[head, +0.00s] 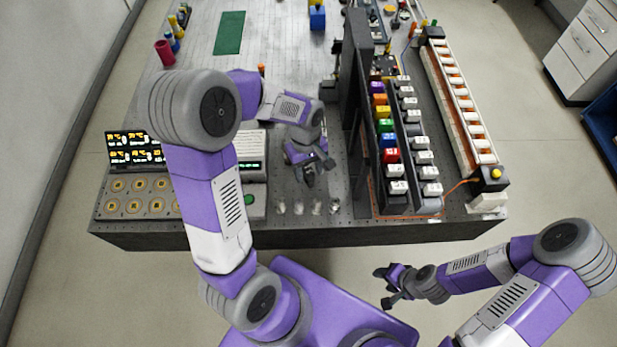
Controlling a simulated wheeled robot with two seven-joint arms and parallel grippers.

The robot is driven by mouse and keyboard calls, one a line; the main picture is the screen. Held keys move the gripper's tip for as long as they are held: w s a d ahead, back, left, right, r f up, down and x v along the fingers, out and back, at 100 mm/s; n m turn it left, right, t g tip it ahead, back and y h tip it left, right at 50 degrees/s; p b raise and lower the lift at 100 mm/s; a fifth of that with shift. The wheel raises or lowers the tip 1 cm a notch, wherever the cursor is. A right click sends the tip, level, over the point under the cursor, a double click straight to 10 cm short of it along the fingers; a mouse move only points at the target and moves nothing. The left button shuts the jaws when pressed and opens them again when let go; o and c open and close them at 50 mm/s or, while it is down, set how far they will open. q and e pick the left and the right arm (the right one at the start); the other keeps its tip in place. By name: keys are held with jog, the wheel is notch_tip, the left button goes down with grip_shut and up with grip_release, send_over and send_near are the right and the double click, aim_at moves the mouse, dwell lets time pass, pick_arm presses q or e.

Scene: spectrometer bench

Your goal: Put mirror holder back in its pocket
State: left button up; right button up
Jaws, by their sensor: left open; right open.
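My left gripper (319,173) is open above the front middle of the bench (345,232), pointing down toward the front edge. I see nothing between its fingers. My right gripper (383,287) is open and empty, off the bench in front of its front edge. I cannot tell which piece is the mirror holder or which slot is its pocket. A rack to the right holds a column of coloured blocks (386,126) and a column of grey blocks with white labels (421,157). My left arm hides part of the bench.
A tall dark panel (357,80) stands right of my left gripper. Small clear pieces (298,208) line the front edge. A display (133,148) and round gold sockets (135,205) are at left. A long white-and-orange rail (459,100) runs along the right side.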

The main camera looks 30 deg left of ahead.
pick_arm(q)
grip_shut()
dwell(0.3)
jog(key=shift+r, duration=0.1)
